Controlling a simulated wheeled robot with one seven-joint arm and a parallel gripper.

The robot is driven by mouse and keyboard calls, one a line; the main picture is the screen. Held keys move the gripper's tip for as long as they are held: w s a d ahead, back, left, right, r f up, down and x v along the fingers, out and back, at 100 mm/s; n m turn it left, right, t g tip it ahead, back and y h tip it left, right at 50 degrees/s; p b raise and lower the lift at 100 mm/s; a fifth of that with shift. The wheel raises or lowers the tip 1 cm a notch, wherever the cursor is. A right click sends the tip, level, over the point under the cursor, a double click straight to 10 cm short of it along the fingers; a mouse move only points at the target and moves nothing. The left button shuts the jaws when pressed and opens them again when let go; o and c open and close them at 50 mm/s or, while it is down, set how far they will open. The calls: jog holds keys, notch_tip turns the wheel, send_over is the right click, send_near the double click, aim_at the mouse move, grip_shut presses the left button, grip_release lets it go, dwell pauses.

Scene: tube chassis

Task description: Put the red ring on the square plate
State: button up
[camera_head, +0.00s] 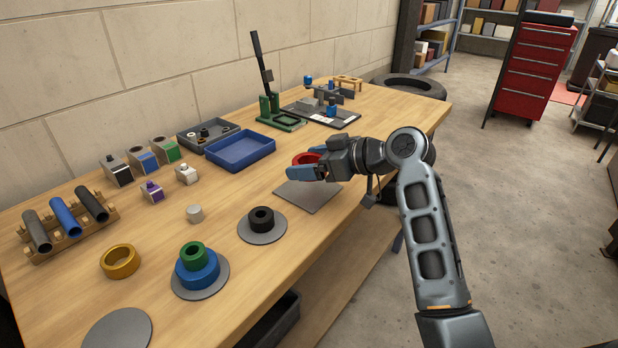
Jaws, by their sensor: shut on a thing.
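The red ring (304,158) shows between the blue-tipped fingers of my gripper (305,166). My gripper is shut on it and partly hides it. The square plate (312,197) is a flat grey sheet on the wooden table, directly below and in front of the gripper in the picture. The ring appears over the plate's far edge. I cannot tell how high the ring is above the plate or whether it touches anything.
Left of the plate, a round plate (275,235) holds a black ring, and another (219,285) holds stacked blue and green rings. A yellow ring (120,261) and an empty round plate (118,330) are nearer. A blue tray (240,165) and a green press (275,118) stand behind.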

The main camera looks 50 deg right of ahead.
aim_at(308, 188)
jog(key=shift+w+a+f, duration=0.1)
jog(key=shift+w, duration=0.05)
jog(key=shift+f, duration=1.95)
jog(key=shift+f, duration=0.15)
jog(key=o, duration=1)
jog(key=shift+o, duration=0.2)
jog(key=shift+r, duration=0.25)
jog(key=v, duration=1.2)
